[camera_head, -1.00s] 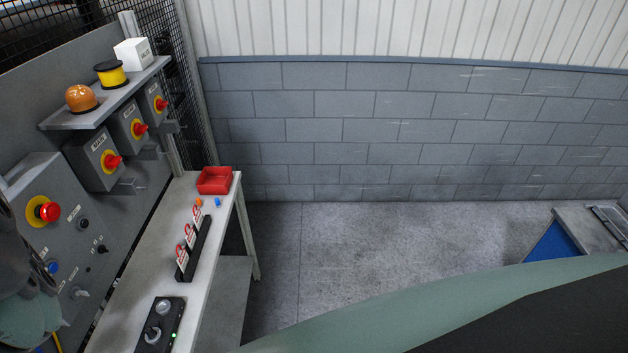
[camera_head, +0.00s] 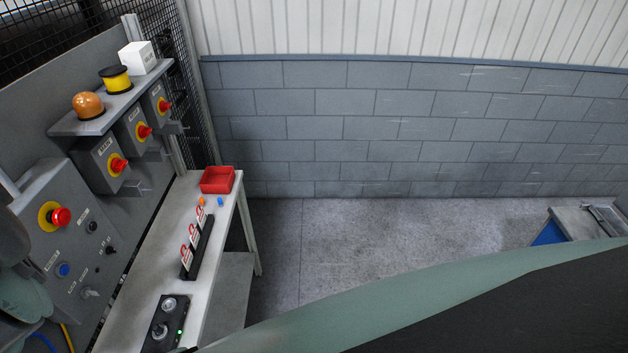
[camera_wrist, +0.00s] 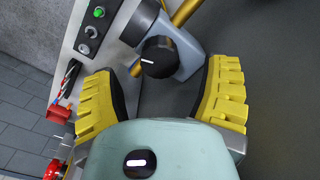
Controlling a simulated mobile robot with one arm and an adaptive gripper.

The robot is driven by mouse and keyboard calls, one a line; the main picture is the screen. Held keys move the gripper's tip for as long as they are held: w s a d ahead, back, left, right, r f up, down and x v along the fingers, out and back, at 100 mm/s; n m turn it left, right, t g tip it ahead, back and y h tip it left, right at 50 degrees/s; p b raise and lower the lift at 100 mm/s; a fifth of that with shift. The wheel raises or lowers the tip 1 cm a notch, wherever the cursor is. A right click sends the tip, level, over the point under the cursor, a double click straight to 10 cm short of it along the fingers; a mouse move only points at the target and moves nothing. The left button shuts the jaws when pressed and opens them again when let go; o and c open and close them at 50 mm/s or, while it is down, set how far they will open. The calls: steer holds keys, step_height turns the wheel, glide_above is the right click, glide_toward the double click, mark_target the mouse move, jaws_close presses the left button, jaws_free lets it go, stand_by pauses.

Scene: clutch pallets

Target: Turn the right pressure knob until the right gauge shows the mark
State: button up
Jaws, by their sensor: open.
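A round black knob (camera_wrist: 158,57) with a white pointer line sits on a grey body with a brass-coloured pipe in the wrist view. My gripper (camera_wrist: 160,82) has yellow ribbed fingers spread wide, one on each side of the knob, with clear gaps to it. Nothing is held. I cannot tell how far the fingertips are from the knob in depth. No gauge face with a mark can be made out in the wrist view. In the head view my gripper and this knob cannot be seen.
A white bench (camera_head: 150,265) carries a black control box (camera_head: 167,318), red padlock tags (camera_head: 193,236) and a red bin (camera_head: 217,180). A grey panel (camera_head: 75,245) with a red emergency button (camera_head: 61,216) stands left. The floor (camera_head: 370,235) is clear.

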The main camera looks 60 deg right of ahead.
steer(key=shift+f+b, duration=0.7)
steer(key=shift+f, duration=1.1)
steer(key=shift+o, duration=0.2)
steer(key=c, duration=1.3)
steer(key=shift+o, duration=0.2)
steer(key=shift+n, duration=0.3)
steer(key=n+b, duration=0.1)
steer(key=n, duration=0.3)
steer(key=shift+d+f+b, duration=0.1)
steer(key=shift+b, duration=0.2)
steer(key=shift+n+b, duration=1)
steer(key=shift+n, duration=0.5)
